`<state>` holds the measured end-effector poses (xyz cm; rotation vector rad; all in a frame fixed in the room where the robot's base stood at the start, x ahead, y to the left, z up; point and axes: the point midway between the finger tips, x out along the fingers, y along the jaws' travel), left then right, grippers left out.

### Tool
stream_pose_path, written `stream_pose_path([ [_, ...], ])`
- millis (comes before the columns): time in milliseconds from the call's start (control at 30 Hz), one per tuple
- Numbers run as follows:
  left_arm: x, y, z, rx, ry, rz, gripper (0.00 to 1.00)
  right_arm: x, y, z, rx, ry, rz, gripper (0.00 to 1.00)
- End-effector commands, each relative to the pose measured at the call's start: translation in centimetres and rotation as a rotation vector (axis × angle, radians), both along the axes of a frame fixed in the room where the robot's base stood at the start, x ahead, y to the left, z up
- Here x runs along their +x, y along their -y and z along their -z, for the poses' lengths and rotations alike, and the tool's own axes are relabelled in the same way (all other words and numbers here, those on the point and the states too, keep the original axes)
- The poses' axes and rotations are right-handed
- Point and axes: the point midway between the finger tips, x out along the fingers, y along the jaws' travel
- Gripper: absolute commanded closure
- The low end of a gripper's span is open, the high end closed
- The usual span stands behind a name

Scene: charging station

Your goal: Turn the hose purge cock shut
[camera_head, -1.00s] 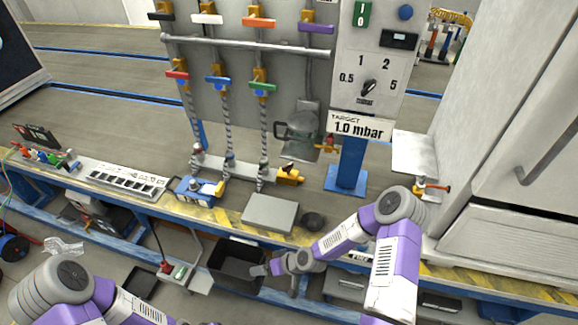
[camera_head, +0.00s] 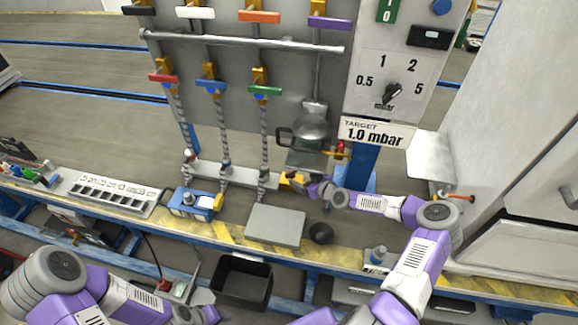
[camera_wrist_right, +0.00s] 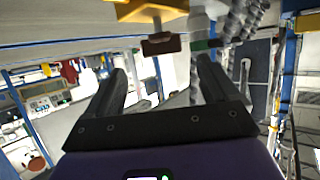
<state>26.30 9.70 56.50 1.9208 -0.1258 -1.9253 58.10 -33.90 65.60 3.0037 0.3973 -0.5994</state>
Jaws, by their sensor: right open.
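The purge cock appears to be the yellow fitting (camera_head: 290,179) at the right end of the grey hose manifold on the bench. In the right wrist view, a yellow body (camera_wrist_right: 150,10) hangs at the top edge, with a dark brown handle (camera_wrist_right: 160,44) on a stem. My right gripper (camera_head: 303,184) is at the fitting's right side and partly hides it. In the wrist view its two dark fingers (camera_wrist_right: 160,85) are apart, with nothing held between them; the handle appears beyond the gap. My left arm (camera_head: 130,300) is low at the left; its fingertips are not discernible.
Hoses rise from the manifold (camera_head: 235,175) to red, blue and green handles (camera_head: 265,91).

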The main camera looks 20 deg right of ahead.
Motion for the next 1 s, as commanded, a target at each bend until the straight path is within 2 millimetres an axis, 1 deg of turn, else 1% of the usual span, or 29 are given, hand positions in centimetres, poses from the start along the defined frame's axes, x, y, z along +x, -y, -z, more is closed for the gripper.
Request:
stream_pose_path([
  [200,-0.1,0.0,1.3,0.0,-0.002,0.0,0.57,3.2,-1.0,1.6,0.002,0.0,-0.001,0.13],
  [400,0.0,0.0,2.1,0.0,-0.001,-0.001,0.57,5.3,-1.6,2.5,0.001,-0.001,-0.001,0.13],
  [567,0.0,0.0,2.2,0.0,-0.001,-0.001,0.57,6.0,-1.7,2.7,0.002,-0.002,0.0,0.13],
  [767,0.0,0.0,2.2,0.0,-0.001,0.0,0.57,6.0,-1.7,2.7,0.002,-0.003,-0.001,0.13],
  [800,0.0,0.0,2.1,0.0,-0.001,0.0,0.57,6.0,-1.7,2.7,0.002,-0.003,-0.001,0.14],
  [833,0.0,0.0,2.1,0.0,-0.001,0.0,0.57,6.0,-1.7,2.7,0.002,-0.003,-0.001,0.19],
  [1000,0.0,0.0,2.2,0.0,-0.001,0.0,0.57,6.0,-1.7,2.7,0.002,-0.003,-0.001,0.45],
])
